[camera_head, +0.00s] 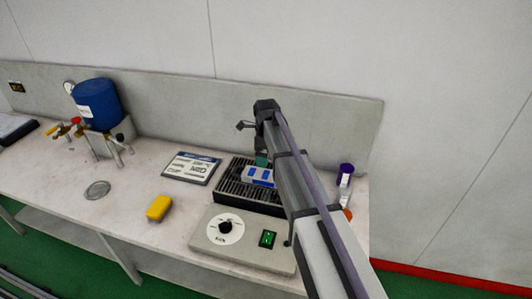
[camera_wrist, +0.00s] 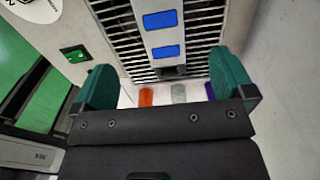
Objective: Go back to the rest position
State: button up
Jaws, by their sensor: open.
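My arm reaches from the lower right over the bench in the head view. In the wrist view my gripper (camera_wrist: 162,90) shows two green fingers spread wide apart, with nothing held between them. Beyond the fingertips is the mould (camera_wrist: 160,35), a pale block with blue filled rectangles. In the head view the mould (camera_head: 258,177) lies on the black ribbed top of the hot plate (camera_head: 215,262), partly behind my arm. My gripper's fingers are mostly hidden by the arm in the head view.
A blue tank (camera_head: 97,105) with taps stands at the back left. A yellow block (camera_head: 158,208), a metal disc (camera_head: 97,190) and a labelled card (camera_head: 192,168) lie on the bench. A grey back panel runs behind.

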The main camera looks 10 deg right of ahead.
jog(key=s+n, duration=2.3)
jog(key=s, duration=0.5)
jog(key=shift+a+n, duration=0.25)
jog(key=shift+n, duration=0.05)
